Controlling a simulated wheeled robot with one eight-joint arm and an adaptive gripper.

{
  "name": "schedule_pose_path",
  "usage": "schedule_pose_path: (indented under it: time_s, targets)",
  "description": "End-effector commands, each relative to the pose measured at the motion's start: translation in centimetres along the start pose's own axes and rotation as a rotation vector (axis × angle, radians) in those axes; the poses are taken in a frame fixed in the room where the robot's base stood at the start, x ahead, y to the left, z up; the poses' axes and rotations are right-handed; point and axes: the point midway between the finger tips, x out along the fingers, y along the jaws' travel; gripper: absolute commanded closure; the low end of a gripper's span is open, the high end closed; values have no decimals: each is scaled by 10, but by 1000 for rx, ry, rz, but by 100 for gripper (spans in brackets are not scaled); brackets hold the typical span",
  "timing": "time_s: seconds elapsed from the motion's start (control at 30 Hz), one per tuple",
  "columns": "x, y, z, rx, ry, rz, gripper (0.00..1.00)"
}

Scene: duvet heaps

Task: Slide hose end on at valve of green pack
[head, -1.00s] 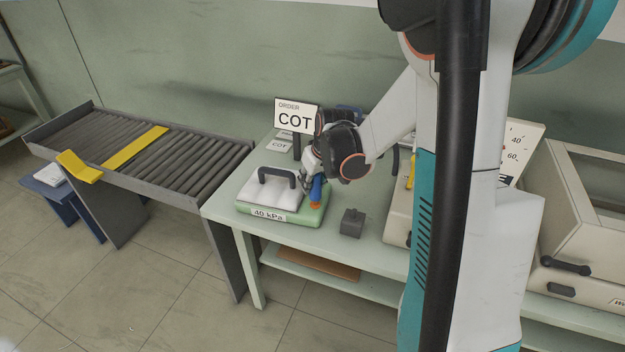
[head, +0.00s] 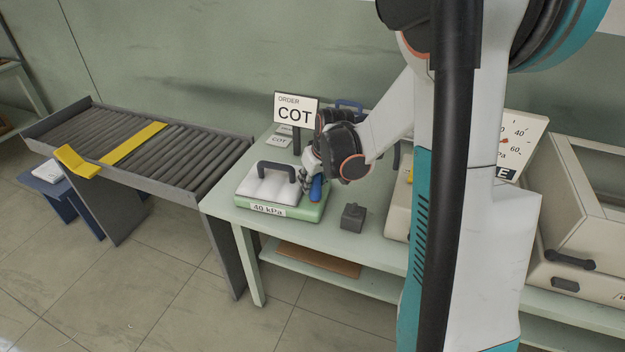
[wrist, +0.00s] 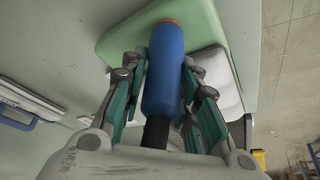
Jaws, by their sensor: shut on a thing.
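The green pack (head: 262,209) lies flat on the table, with a white pillow-like top, a dark handle and a "40 kPa" label. It also shows in the wrist view (wrist: 118,38). My gripper (head: 311,184) is at the pack's right end. In the wrist view my gripper (wrist: 163,95) is shut on the blue hose end (wrist: 163,70), with a finger on each side. The dark hose runs back from it. A bit of orange shows at the hose end's far tip, over the pack. The valve is hidden, so I cannot tell whether the hose end is on it.
An "ORDER COT" sign (head: 296,108) stands behind the pack. A small grey block (head: 353,217) sits on the table right of it. A beige machine with a gauge (head: 520,140) stands further right. A roller conveyor (head: 190,155) with a yellow strip is at left.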

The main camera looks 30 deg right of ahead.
Motion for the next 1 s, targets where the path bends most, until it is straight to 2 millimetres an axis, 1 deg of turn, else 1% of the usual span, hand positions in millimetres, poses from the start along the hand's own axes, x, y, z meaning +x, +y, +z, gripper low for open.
schedule_pose_path:
  time_s: [0.17,0.2,0.27,0.3,0.6,0.73,0.87,1.0]
  targets:
    - [4,0,2,0,0,0,96]
    - [4,0,2,0,0,0,67]
    - [4,0,2,0,0,0,53]
    - [4,0,2,0,0,0,48]
    - [4,0,2,0,0,0,48]
    - [-1,0,1,0,0,0,48]
    - [-15,0,2,1,0,0,48]
    - [-38,0,2,1,0,0,48]
